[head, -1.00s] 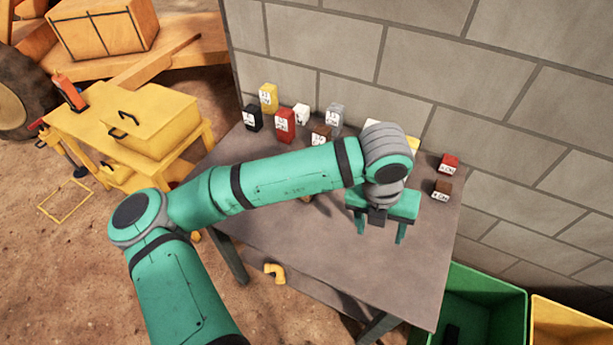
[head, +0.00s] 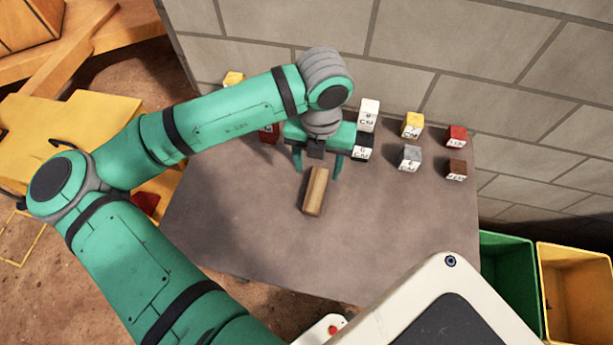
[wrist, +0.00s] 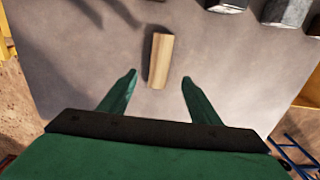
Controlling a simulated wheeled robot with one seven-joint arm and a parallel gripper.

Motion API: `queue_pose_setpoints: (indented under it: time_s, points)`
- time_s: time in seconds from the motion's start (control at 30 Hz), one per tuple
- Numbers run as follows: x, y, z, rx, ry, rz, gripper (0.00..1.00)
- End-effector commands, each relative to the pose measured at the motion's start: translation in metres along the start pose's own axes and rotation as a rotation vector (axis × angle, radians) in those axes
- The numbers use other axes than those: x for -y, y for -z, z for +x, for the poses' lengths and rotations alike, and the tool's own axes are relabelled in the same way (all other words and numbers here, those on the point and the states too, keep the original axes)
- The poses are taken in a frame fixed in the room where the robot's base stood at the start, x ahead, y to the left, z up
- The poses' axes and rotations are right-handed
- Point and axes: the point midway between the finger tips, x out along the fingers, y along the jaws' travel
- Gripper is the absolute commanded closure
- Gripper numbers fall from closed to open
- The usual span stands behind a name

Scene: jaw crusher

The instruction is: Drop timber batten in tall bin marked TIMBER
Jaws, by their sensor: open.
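The timber batten (head: 315,191) is a short light-brown wooden block lying on the grey table (head: 270,245). In the wrist view the batten (wrist: 161,60) lies ahead of my fingertips, between their lines, with bare table around it. My gripper (head: 319,168) is open and empty, with its fingers pointing down beside the batten's far end in the head view. The open fingers also show in the wrist view (wrist: 158,82). A green bin (head: 510,275) and a yellow bin (head: 578,285) stand at the right, below the table's edge. No TIMBER marking is readable on either.
Several small labelled blocks, including a white one (head: 369,113) and a red one (head: 457,135), stand along the table's back by the block wall (head: 450,60). A yellow bench (head: 70,125) is at the left. The table's front middle is clear.

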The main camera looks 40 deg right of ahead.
Motion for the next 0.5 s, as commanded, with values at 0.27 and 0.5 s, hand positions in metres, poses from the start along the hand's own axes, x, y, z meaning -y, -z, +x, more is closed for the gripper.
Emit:
queue_pose_setpoints:
  time_s: [0.27,0.5]
  points:
    - [-0.002,0.001,0.04,-0.002,0.001,-0.006,0.43]
    - [-0.001,0.0,0.055,0.0,0.0,-0.002,0.43]
